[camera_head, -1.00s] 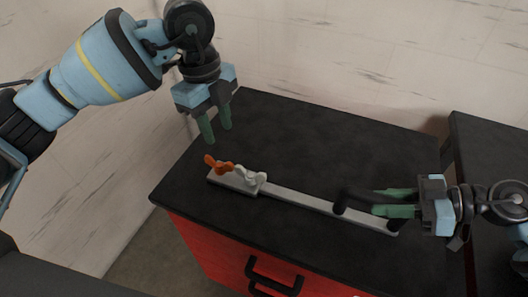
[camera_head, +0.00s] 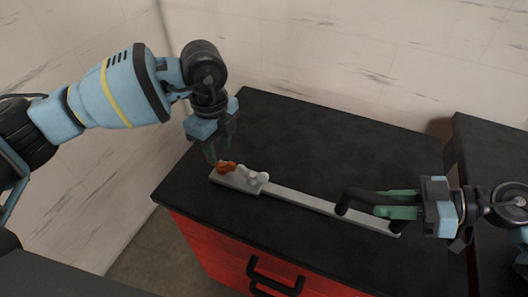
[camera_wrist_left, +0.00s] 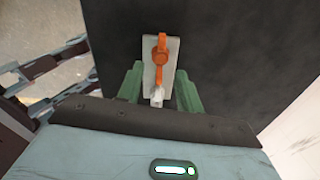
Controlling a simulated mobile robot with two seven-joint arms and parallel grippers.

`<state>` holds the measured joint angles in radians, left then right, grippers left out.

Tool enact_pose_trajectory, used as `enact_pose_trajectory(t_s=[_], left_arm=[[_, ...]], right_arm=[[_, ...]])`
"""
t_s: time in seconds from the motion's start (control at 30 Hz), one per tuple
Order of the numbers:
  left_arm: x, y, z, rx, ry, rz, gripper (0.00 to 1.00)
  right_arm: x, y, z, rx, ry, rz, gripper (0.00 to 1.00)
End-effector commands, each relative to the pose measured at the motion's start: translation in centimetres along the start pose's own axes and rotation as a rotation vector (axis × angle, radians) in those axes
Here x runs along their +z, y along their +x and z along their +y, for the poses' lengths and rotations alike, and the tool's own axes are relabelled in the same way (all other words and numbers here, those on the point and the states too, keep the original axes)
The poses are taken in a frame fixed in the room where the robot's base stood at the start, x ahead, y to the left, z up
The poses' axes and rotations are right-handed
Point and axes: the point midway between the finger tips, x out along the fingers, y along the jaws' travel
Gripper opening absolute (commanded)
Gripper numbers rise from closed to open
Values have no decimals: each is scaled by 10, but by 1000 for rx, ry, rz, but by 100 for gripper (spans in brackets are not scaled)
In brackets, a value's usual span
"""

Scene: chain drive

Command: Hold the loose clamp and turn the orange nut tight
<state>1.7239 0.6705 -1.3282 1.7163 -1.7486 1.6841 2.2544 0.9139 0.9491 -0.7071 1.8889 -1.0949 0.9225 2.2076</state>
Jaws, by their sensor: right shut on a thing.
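A long grey clamp bar (camera_head: 305,200) lies across the black top, with a wider block at its left end. The orange nut (camera_head: 227,167), wing-shaped, sits on that block, with a pale wing nut (camera_head: 256,177) beside it to the right. In the left wrist view the orange nut (camera_wrist_left: 160,58) stands just beyond my green fingertips, and the pale one (camera_wrist_left: 157,95) shows between the fingers. My left gripper (camera_head: 217,154) is open, pointing down just above and behind the orange nut. My right gripper (camera_head: 385,204) is shut on the black handle (camera_head: 354,197) at the bar's right end.
The black worktop (camera_head: 310,130) is clear behind the bar. Its red cabinet front (camera_head: 210,250) has a black drawer handle (camera_head: 275,275). Another black surface (camera_head: 490,150) stands to the right across a gap. A pale wall is behind.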

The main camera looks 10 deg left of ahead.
Motion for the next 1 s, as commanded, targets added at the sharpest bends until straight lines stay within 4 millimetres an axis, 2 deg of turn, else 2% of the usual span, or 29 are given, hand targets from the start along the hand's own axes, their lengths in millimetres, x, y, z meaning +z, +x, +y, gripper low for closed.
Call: enact_pose_trajectory(t_s=[0.1,0.23,0.63,0.9,1.0], left_arm=[[0,18,0,2,-1,0,36],[0,30,0,1,-1,0,36],[0,36,0,0,-1,0,36],[0,36,0,0,-1,0,1],[0,36,0,0,0,0,0]], right_arm=[[0,0,0,0,0,0,0],[0,0,0,0,0,0,0],[0,0,0,0,0,0,0],[0,0,0,0,0,0,0],[0,0,0,0,0,0,0]])
